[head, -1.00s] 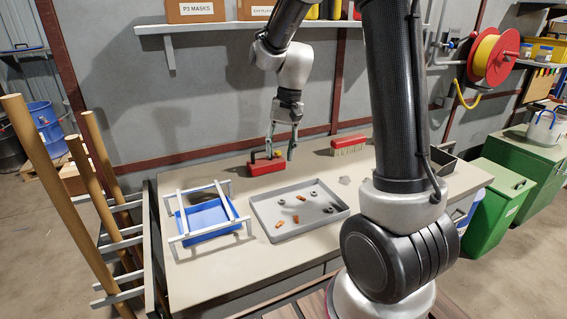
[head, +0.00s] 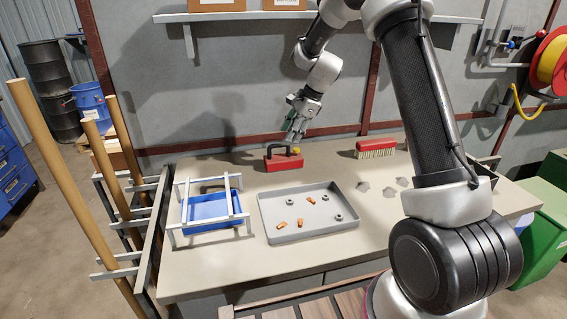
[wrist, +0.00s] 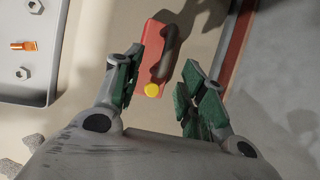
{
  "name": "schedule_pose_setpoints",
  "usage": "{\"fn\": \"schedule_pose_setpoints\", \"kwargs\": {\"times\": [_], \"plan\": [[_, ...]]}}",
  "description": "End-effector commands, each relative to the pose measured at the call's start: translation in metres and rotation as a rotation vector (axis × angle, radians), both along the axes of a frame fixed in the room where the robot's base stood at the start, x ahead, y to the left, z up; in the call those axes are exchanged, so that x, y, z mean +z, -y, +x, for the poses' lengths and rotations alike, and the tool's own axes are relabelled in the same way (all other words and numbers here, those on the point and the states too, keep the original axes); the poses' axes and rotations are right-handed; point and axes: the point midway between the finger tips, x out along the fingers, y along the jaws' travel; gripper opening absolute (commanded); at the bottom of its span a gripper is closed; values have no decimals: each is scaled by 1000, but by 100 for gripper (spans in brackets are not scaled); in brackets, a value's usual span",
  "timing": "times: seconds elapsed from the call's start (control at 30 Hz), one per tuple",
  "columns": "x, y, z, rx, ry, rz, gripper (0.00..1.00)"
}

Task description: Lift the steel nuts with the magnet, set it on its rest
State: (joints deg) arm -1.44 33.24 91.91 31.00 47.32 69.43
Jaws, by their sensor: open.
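The magnet (head: 281,164), a red block with a dark handle and a yellow knob, stands on the bench behind the grey tray (head: 268,228). It also shows in the wrist view (wrist: 152,58). Small steel nuts (head: 325,197) lie in the tray among orange pieces (head: 300,222). My gripper (head: 294,135) is open and empty, tilted above the magnet. In the wrist view the magnet lies between the lines of its green fingers (wrist: 158,80), apart from them as far as I can tell. A white frame (head: 175,211) stands around a blue tray (head: 212,222) at left; I cannot tell whether it is the rest.
A red brush (head: 375,142) lies at the back right of the bench. Several grey scraps (head: 389,192) lie right of the tray. Wooden poles (head: 60,180) stand in a rack at the left edge. A shelf (head: 300,17) runs along the wall above.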

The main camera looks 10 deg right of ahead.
Motion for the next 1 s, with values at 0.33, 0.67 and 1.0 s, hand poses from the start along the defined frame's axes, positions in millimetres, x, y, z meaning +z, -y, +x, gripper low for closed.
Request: {"fn": "schedule_pose_setpoints", "kwargs": {"times": [0.33, 0.67, 1.0], "plan": [[-34, -16, 11, 0, -3, -1, 41], [-64, -31, 21, 0, -1, 0, 41], [-64, -30, 20, 0, -1, -1, 1]]}}
